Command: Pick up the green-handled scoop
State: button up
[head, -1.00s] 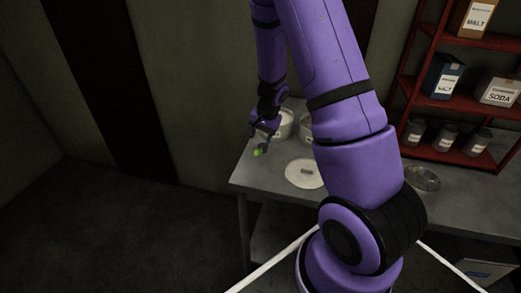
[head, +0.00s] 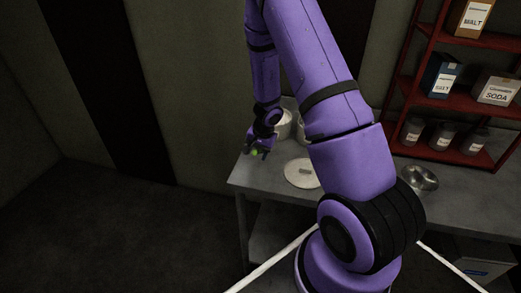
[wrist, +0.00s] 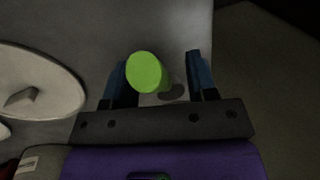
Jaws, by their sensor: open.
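The scoop's green handle (wrist: 147,72) shows end-on in the wrist view, between the two fingers of my gripper (wrist: 158,62) and closer to the left finger. The gripper is open, with a clear gap between the handle and the right finger. I cannot tell whether the left finger touches the handle. In the head view my gripper (head: 258,147) is over the left end of the table, with a bit of the green handle (head: 254,153) showing at its fingers. The rest of the scoop is hidden.
A round white lid (head: 300,173) with a raised grip lies on the grey table (head: 262,183), right of my gripper. White pots (head: 284,122) stand just behind it. A metal bowl (head: 420,179) and a red shelf (head: 455,158) of boxes and jars are at the right.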

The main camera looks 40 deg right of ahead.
grip_shut()
jog(key=shift+r, duration=0.15)
